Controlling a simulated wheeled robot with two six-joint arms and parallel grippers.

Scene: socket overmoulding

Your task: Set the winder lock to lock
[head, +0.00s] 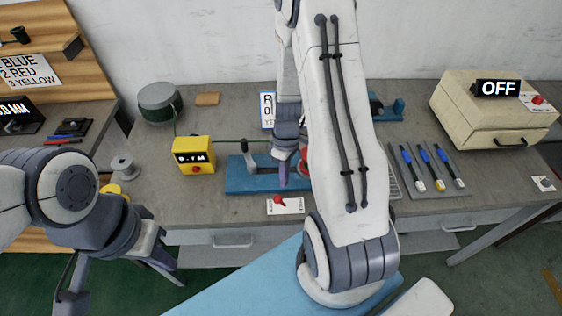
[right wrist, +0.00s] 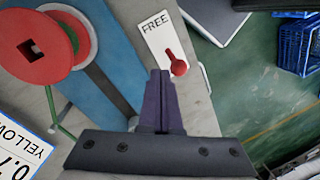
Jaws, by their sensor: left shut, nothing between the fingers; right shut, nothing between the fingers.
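The winder lock is a small white plate (head: 292,207) with a red lever (head: 279,201), lying at the bench's front edge before the blue winder base (head: 236,183). In the right wrist view the plate (right wrist: 155,35) reads FREE at its far end, and the red lever (right wrist: 178,67) lies just right of my fingertips. Its setting is unclear; any other label is not readable. My right gripper (head: 283,184) is shut and empty, pointing down over the winder base just behind the plate; its purple fingers (right wrist: 160,75) are together. My left gripper (head: 170,272) is low at left, shut and empty, off the bench.
A red spool (right wrist: 40,45) stands beside the plate, with a crank handle (head: 248,155) nearby. A yellow box (head: 194,155) stands left of the winder. A tray of blue-handled tools (head: 430,185) and a cream machine marked OFF (head: 480,112) are at right.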

